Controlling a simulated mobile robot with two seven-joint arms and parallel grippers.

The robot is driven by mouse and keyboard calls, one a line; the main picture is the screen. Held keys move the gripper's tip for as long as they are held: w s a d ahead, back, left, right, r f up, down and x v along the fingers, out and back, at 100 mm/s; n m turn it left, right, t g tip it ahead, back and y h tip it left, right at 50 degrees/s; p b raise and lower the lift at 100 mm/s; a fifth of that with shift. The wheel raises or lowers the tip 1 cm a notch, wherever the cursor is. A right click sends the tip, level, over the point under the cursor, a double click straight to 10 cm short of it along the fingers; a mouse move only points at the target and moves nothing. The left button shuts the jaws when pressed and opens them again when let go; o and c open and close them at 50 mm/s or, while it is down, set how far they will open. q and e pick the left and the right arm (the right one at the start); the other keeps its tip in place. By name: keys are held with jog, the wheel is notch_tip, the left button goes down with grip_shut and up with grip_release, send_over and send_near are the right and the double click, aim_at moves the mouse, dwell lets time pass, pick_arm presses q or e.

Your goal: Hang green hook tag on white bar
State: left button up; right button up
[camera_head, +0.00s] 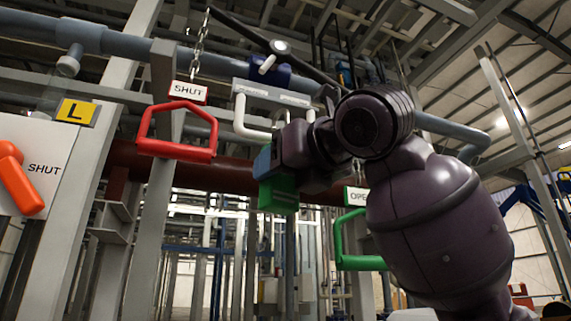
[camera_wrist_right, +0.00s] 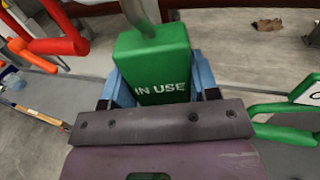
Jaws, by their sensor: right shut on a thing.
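The green hook tag (camera_wrist_right: 160,62), marked "IN USE", sits between the blue fingers of my right gripper (camera_wrist_right: 158,82) in the right wrist view. A pale grey hook rises from its top and runs out of that view. In the head view my right gripper (camera_head: 264,163) is shut on the green tag (camera_head: 278,195), which shows below the fingers. The white bar (camera_head: 241,118) hangs from a grey labelled plate, above and a little left of the gripper. Whether hook and bar touch cannot be told. My left gripper is out of view.
A red "SHUT" handle (camera_head: 178,150) hangs from a chain on the left. A green handle (camera_head: 350,245) hangs beside my right arm. An orange lever (camera_head: 22,180) is at the far left. A dark red pipe (camera_head: 228,178) runs behind the gripper.

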aim_at(290, 188)
jog(key=shift+w+a+f, duration=0.25)
jog(key=shift+w+f, duration=0.35)
jog(key=shift+w, duration=0.2)
jog(key=shift+w+f, duration=0.15)
jog(key=shift+f, duration=0.2)
jog(key=shift+f+b, duration=0.35)
jog(key=o, duration=1)
jog(key=shift+o, duration=0.2)
